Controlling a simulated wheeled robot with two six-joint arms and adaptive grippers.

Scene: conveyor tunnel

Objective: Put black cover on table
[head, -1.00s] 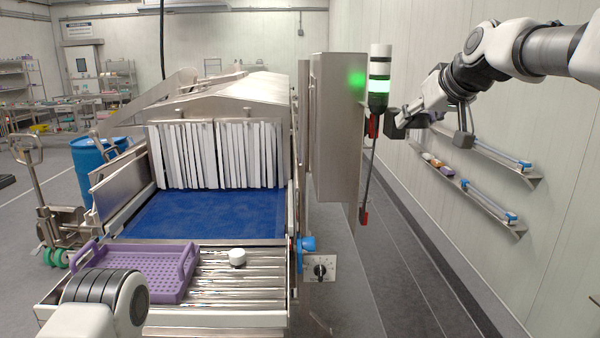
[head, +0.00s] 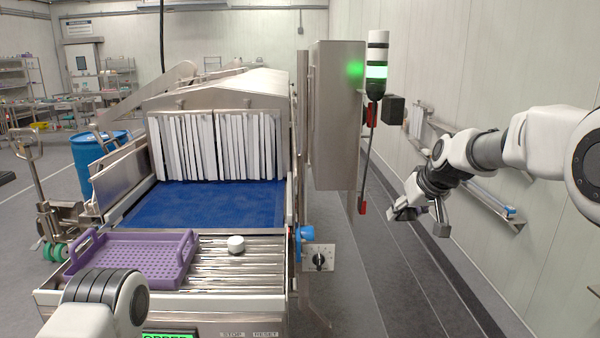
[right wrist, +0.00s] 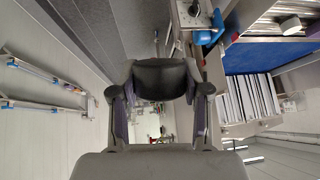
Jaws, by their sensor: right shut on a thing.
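My right gripper (head: 421,219) is in the head view, right of the conveyor machine and above the floor. In the right wrist view my right gripper (right wrist: 161,92) is shut on a black, rounded thing that looks like the black cover (right wrist: 160,76). The cover sits across between the two fingertips. In the head view I cannot clearly make it out. Worktables (head: 62,109) stand far back at the left; I cannot tell whether one of them is the task's table. My left gripper is out of view.
A purple tray (head: 185,277) and a white round piece (head: 236,243) rest on the roller bed (head: 222,274), before the blue belt (head: 205,205). A steel cabinet (head: 337,115) and signal tower (head: 376,65) stand beside it. Shelves (head: 500,213) line the right wall. Floor between is clear.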

